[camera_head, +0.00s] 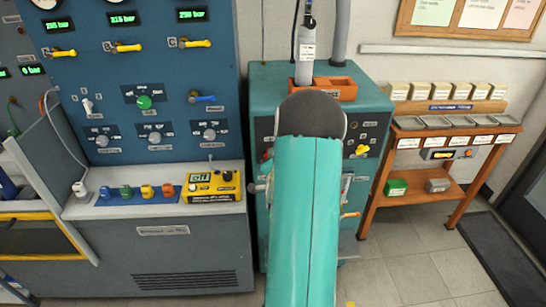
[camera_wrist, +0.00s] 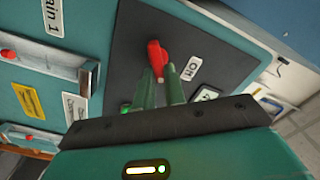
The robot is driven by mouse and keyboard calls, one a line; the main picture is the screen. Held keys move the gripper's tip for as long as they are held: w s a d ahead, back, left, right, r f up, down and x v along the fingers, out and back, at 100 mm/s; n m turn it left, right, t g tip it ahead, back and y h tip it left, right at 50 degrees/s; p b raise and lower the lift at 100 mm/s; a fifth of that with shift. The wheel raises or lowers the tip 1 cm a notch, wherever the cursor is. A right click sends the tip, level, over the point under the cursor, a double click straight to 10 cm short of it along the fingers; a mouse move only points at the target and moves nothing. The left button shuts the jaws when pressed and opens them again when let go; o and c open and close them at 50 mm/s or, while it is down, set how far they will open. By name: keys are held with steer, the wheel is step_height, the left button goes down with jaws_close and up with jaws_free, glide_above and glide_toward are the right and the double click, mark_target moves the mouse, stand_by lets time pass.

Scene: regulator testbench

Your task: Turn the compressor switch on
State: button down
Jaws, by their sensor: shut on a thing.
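The compressor switch appears to be the red lever (camera_wrist: 155,58) on a dark grey panel (camera_wrist: 128,38) in the wrist view. A white label reading what looks like "Off" (camera_wrist: 191,68) sits beside it. My gripper (camera_wrist: 160,80) has its two fingers around the lower part of the red lever and is shut on it. The fingers hide the lever's base. In the head view my teal arm covers the front of the teal cabinet (camera_head: 262,88), and both the switch and my gripper are hidden there.
Red-buttoned units (camera_wrist: 45,60) stand left.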

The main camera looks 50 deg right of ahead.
steer(key=shift+d+f+m, duration=0.1)
steer(key=shift+f+m, duration=0.05)
steer(key=shift+m, duration=1.6)
steer(key=shift+f+m, duration=0.15)
steer(key=shift+m, duration=1.6)
steer(key=c, duration=1.5)
jaws_free()
steer(key=shift+w, duration=0.1)
steer(key=shift+o, duration=0.2)
steer(key=v, duration=1.4)
